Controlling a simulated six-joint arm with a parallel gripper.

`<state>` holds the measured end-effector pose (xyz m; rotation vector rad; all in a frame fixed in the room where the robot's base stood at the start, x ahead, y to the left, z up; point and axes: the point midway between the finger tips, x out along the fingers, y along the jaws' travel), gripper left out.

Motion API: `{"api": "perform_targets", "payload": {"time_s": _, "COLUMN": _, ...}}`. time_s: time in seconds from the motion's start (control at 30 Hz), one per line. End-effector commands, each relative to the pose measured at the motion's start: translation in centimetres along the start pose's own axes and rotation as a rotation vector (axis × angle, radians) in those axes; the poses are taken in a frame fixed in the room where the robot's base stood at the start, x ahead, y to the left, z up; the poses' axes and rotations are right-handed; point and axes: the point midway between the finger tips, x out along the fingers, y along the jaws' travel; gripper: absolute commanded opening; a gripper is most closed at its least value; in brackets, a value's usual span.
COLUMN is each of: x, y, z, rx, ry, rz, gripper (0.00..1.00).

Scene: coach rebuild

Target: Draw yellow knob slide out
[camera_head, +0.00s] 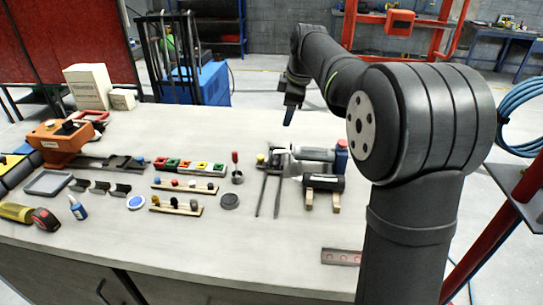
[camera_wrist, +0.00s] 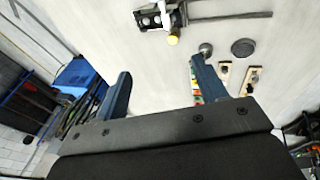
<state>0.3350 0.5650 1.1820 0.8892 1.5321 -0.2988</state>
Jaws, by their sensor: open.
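A small yellow knob (camera_head: 261,158) shows at the left end of a dark-and-metal slide assembly (camera_head: 275,160) on the bench. In the wrist view the yellow knob (camera_wrist: 173,40) sits at the near edge of the metal slide block (camera_wrist: 153,18). My gripper (camera_head: 289,115) is raised above the far side of the bench, behind and above the slide, apart from it. In the wrist view my gripper (camera_wrist: 161,66) is open with nothing between its two blue fingers, and the knob lies beyond the fingertips.
Two dark rods (camera_head: 269,195) extend forward from the slide. A grey cylinder (camera_head: 312,153) and a black cylinder on wooden blocks (camera_head: 325,183) stand right of it. A cup with a red-topped stick (camera_head: 236,176) and a round dark disc (camera_head: 229,201) are left. The front bench is mostly clear.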

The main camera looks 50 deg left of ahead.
Motion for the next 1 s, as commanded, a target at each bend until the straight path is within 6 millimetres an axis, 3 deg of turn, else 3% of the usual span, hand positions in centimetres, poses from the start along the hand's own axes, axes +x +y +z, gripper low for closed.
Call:
{"api": "perform_targets", "payload": {"time_s": 0.1, "x": 1.8, "y": 1.3, "z": -0.1, "rx": 0.034, "ry": 0.044, "rz": -0.083, "gripper": 0.47}}
{"api": "perform_targets", "payload": {"time_s": 0.43, "x": 5.0, "y": 3.4, "z": -0.7, "rx": 0.082, "ry": 0.179, "rz": -0.284, "gripper": 0.47}}
{"api": "perform_targets", "payload": {"time_s": 0.67, "x": 6.4, "y": 3.0, "z": -1.1, "rx": 0.083, "ry": 0.193, "rz": -0.307, "gripper": 0.47}}
{"api": "perform_targets", "payload": {"time_s": 1.0, "x": 12.9, "y": 1.0, "z": -2.4, "rx": 0.084, "ry": 0.191, "rz": -0.306, "gripper": 0.47}}
